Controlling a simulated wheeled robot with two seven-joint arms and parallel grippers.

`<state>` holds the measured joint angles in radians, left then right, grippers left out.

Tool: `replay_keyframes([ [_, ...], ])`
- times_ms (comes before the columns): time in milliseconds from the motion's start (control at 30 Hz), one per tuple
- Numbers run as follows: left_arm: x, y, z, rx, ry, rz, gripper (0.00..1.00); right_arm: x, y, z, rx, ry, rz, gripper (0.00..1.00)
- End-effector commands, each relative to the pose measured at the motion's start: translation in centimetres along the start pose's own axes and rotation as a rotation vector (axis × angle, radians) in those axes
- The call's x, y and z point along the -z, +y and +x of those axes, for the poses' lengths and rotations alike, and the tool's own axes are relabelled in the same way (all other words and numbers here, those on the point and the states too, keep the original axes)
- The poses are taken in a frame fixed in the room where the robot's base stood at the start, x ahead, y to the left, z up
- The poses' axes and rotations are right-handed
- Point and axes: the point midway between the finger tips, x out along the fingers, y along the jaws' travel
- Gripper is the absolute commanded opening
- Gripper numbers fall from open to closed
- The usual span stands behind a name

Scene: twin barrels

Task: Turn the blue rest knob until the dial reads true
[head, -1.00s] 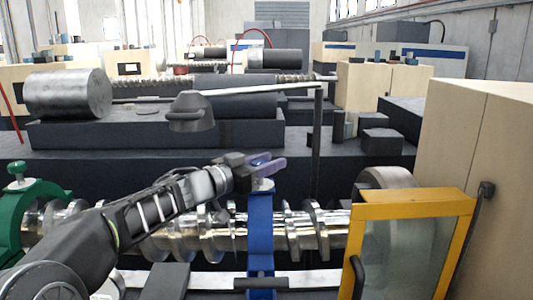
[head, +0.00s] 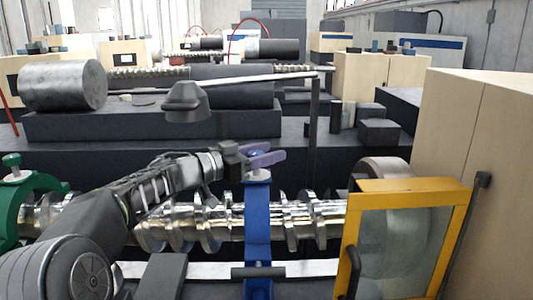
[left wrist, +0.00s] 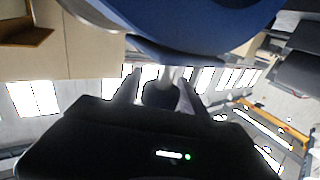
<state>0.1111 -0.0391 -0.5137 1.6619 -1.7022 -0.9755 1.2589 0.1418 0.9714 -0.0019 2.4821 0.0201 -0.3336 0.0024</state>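The blue rest (head: 258,222) stands upright around the shiny screw shaft (head: 180,226) in the middle of the head view. Its knob sits on a pale stem on top, mostly hidden by my left gripper (head: 266,156). The purple fingers lie level around the knob, one on each side. In the left wrist view the dark knob (left wrist: 160,95) hangs from its stem between my two fingers, with a visible gap on at least one side. The blue rest also fills the top there (left wrist: 205,22). I cannot make out a dial. My right gripper is out of view.
A green rest (head: 28,190) with its own knob stands at the far left. A yellow-framed clear guard (head: 408,186) stands right of the blue rest. A tall beige cabinet (head: 490,150) is at the right. A grey lamp-like head (head: 186,100) hangs from a bar behind.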

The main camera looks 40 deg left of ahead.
Motion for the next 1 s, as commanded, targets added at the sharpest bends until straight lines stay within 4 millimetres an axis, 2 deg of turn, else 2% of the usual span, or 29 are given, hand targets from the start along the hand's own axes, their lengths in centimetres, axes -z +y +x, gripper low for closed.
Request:
replay_keyframes([
  [100, 0.0, 0.0, 0.0, 0.000, 0.000, 0.000, 0.59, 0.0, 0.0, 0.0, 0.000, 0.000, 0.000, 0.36],
  [467, -0.1, 0.0, -0.6, 0.001, 0.000, 0.000, 0.59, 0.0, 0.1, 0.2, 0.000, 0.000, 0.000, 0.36],
  [800, -0.2, -0.1, -5.8, 0.003, 0.000, 0.002, 0.59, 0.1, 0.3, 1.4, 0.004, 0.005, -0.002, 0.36],
  [1000, -0.1, 0.0, -7.7, 0.001, -0.001, 0.000, 0.59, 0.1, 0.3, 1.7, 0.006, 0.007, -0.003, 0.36],
])
